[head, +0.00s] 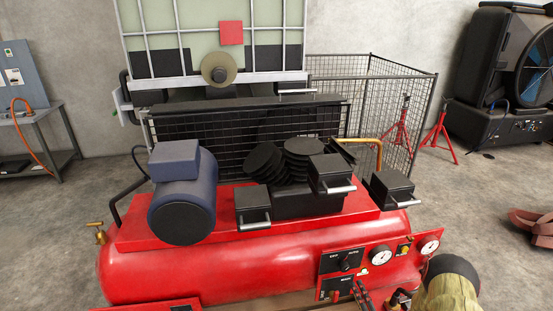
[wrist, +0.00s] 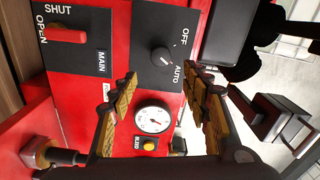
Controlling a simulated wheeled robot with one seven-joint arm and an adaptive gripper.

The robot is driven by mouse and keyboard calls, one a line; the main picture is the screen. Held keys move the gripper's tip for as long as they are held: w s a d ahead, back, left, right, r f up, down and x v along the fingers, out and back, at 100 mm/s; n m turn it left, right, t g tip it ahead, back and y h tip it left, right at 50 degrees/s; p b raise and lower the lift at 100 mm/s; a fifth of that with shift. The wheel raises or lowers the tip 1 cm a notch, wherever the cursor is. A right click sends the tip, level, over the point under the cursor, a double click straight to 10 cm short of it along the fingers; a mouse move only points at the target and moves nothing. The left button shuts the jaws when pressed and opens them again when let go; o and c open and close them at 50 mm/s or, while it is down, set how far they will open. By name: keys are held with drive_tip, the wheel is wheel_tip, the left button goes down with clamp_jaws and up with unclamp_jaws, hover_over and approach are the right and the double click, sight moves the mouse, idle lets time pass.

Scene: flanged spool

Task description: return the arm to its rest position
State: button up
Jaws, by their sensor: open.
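My gripper (wrist: 163,80) is open in the wrist view, with its two tan-padded fingers spread apart and nothing between them. It faces the control panel of a red compressor (head: 250,262). Beyond the fingers are a black selector knob (wrist: 160,54) marked OFF and AUTO, a white dial gauge (wrist: 153,116) and a yellow button (wrist: 149,143). A red lever (wrist: 68,33) by the SHUT and OPEN labels lies to the left. I cannot tell how far the fingertips are from the panel.
A blue motor (head: 182,198) and black pump parts (head: 290,170) top the compressor. A caged white tank (head: 160,25) with a tan disc (head: 219,69) stands behind. A wire cage (head: 400,100), red stands (head: 436,128) and large fan (head: 520,60) are right.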

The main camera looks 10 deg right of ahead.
drive_tip(key=s+f+n+g, duration=0.2)
drive_tip(key=f+g, duration=0.1)
drive_tip(key=f, duration=0.4)
drive_tip(key=s+f+n+g, duration=0.1)
drive_tip(key=s+f+g, duration=0.2)
drive_tip(key=f, duration=0.3)
drive_tip(key=s+d+f+n+g+h, duration=0.1)
drive_tip(key=s+d+n+g, duration=0.25)
drive_tip(key=s+g, duration=0.35)
drive_tip(key=s+a+r+n+g, duration=0.2)
drive_tip(key=s+a+r+g, duration=0.15)
drive_tip(key=r, duration=0.75)
drive_tip(key=s+a+r+n+g, duration=0.2)
drive_tip(key=s+r, duration=0.2)
drive_tip(key=r, duration=0.7)
drive_tip(key=s+a+r+n+t, duration=0.1)
drive_tip(key=s+a+r+t, duration=0.1)
drive_tip(key=a+r, duration=0.4)
drive_tip(key=s+a+r+n+t, duration=0.2)
drive_tip(key=a+r, duration=0.4)
drive_tip(key=r, duration=0.8)
drive_tip(key=s+a+r+n+t, duration=0.2)
drive_tip(key=a+r, duration=0.4)
drive_tip(key=r, duration=0.5)
drive_tip(key=shift+s+a, duration=0.15)
drive_tip(key=shift+s, duration=0.4)
